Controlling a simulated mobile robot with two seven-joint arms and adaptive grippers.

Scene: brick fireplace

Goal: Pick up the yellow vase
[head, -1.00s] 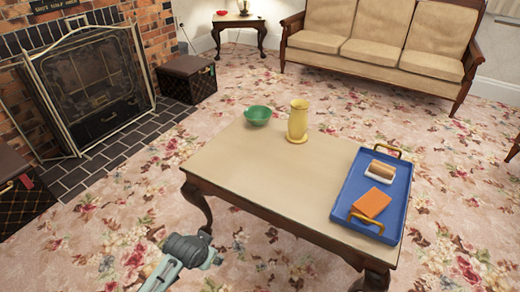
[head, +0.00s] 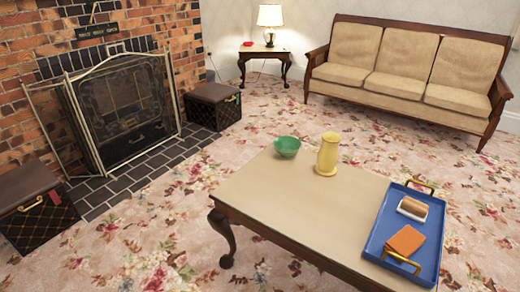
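The yellow vase (head: 327,155) stands upright near the far edge of the low wooden table (head: 290,205) in the head view. It is a tall, plain yellow vessel with a wider foot, and nothing covers it. A green bowl (head: 287,147) sits just to its left, apart from it. Neither of my grippers shows in the head view now.
A blue tray (head: 379,239) with gold handles, an orange block (head: 405,240) and a brown-and-white item (head: 413,208) lies on the table's right side. A sofa (head: 405,75) stands behind. A fireplace screen (head: 118,112) is at left. Flowered carpet around the table is clear.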

